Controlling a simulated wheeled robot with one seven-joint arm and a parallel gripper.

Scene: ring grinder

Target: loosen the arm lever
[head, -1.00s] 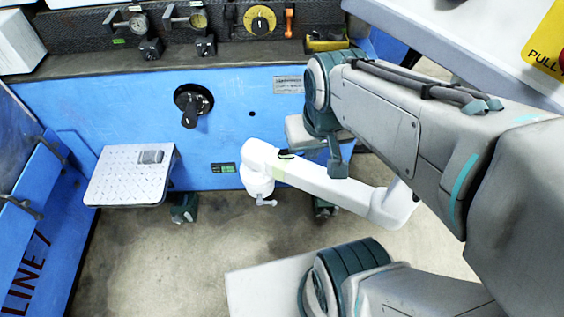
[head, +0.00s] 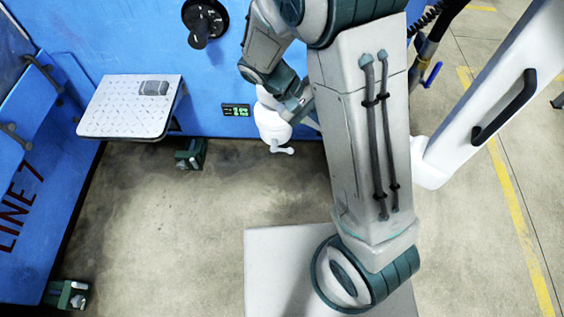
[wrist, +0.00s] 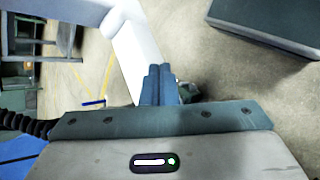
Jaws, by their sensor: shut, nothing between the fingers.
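The white swing arm ends at the left in a rounded joint (head: 272,122) in the head view. A small white lever (head: 283,150) sticks out below this joint; I take it for the arm lever. My own arm hides most of the swing arm. My gripper (head: 296,106) is beside the joint, at its upper right, partly hidden. In the wrist view my gripper (wrist: 160,72) is shut and empty. Its fingertips are in front of a white beam (wrist: 138,40); I cannot tell whether they touch it. The lever cannot be made out in the wrist view.
A silver shelf (head: 120,118) juts from the blue machine (head: 150,45) on the left, near a black knob (head: 204,20). The floor (head: 190,235) at lower left is mostly clear.

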